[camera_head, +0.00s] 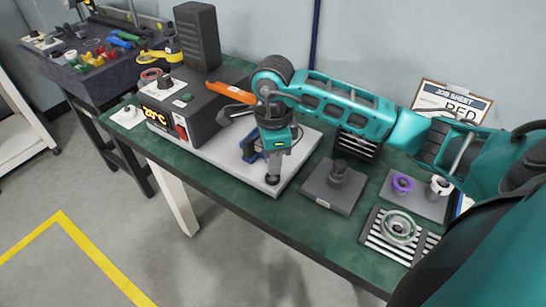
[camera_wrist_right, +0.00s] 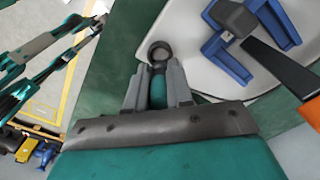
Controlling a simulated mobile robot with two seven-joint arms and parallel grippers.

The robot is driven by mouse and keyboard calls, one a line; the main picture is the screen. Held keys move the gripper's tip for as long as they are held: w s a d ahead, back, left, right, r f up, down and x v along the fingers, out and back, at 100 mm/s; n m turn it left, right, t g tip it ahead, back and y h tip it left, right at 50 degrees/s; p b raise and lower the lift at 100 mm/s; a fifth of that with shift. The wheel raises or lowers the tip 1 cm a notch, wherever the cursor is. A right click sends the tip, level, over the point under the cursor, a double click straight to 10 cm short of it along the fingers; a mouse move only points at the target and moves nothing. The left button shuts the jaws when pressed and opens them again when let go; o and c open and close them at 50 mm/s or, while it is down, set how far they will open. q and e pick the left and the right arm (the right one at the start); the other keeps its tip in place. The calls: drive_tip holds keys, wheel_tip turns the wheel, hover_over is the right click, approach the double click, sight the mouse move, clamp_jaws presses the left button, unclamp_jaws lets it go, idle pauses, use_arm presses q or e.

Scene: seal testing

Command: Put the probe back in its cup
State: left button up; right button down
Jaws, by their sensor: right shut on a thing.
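My right gripper (camera_head: 274,166) points down over the front part of the pale plate (camera_head: 215,148). In the right wrist view its fingers (camera_wrist_right: 158,88) are shut on a slim teal piece, which I take to be the probe (camera_wrist_right: 158,92). A dark round ring, which looks like the cup (camera_wrist_right: 159,52), shows just beyond the fingertips; it also shows under the gripper in the head view (camera_head: 272,179). I cannot tell whether the probe's tip is inside it. My left gripper does not show clearly in either view.
A dark heater box (camera_head: 187,108) with an orange lever (camera_head: 230,93) stands left of the gripper. A blue clamp (camera_wrist_right: 283,25) is close beside it. To the right are a grey block with a post (camera_head: 336,187), a purple ring (camera_head: 402,184) and a striped tray (camera_head: 372,238).

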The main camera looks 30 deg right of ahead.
drive_tip(key=shift+f, duration=0.1)
drive_tip(key=shift+f+b, duration=1)
drive_tip(key=shift+f, duration=0.1)
drive_tip(key=shift+f, duration=0.15)
drive_tip(key=c, duration=0.9)
unclamp_jaws()
drive_tip(key=shift+r+p, duration=2.55)
drive_tip(key=shift+r, duration=1.5)
